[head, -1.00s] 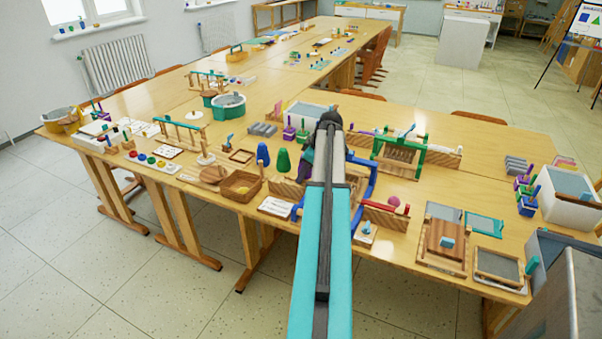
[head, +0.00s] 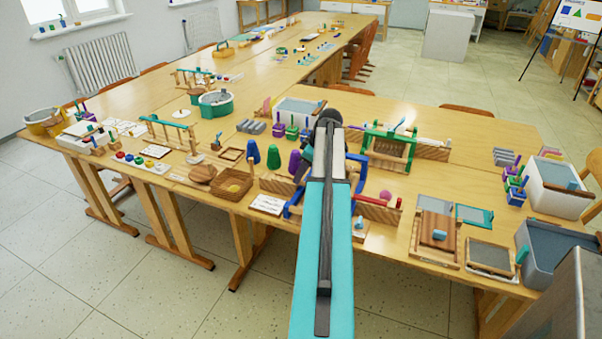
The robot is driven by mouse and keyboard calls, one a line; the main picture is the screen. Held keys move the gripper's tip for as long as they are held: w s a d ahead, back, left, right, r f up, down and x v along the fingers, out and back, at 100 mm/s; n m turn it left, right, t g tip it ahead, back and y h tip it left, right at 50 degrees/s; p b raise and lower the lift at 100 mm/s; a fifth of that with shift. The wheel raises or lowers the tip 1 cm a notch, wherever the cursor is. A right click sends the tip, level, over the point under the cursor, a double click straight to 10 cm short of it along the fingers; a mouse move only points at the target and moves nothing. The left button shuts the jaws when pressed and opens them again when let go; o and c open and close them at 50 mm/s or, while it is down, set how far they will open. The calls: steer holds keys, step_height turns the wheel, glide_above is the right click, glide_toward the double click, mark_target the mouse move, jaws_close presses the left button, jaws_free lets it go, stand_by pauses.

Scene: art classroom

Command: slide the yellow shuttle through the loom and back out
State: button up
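A wooden frame with green uprights (head: 388,150), which looks like a loom, stands on the table right of my arm. A blue frame (head: 294,203) stands nearer the front edge, mostly hidden behind my arm, and may also be a loom. I cannot make out a yellow shuttle. A small yellow thing lies in a brown basket (head: 248,191) left of my arm, too small to identify. My turquoise arm reaches forward over the table's front edge. My gripper is hidden behind it, so its distance to either frame cannot be told.
Blue (head: 253,152), green (head: 273,157) and purple (head: 294,163) cones stand left of my arm. Wooden frames (head: 436,238) and a grey bin (head: 540,252) crowd the right front. Open floor (head: 150,285) lies at the front left. The table behind the green frame has some bare room.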

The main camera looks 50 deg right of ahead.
steer(key=b+v, duration=0.1)
steer(key=v, duration=1.2)
steer(key=shift+s+r+b, duration=0.2)
steer(key=shift+r+b, duration=0.1)
steer(key=shift+r, duration=0.05)
steer(key=shift+f, duration=0.1)
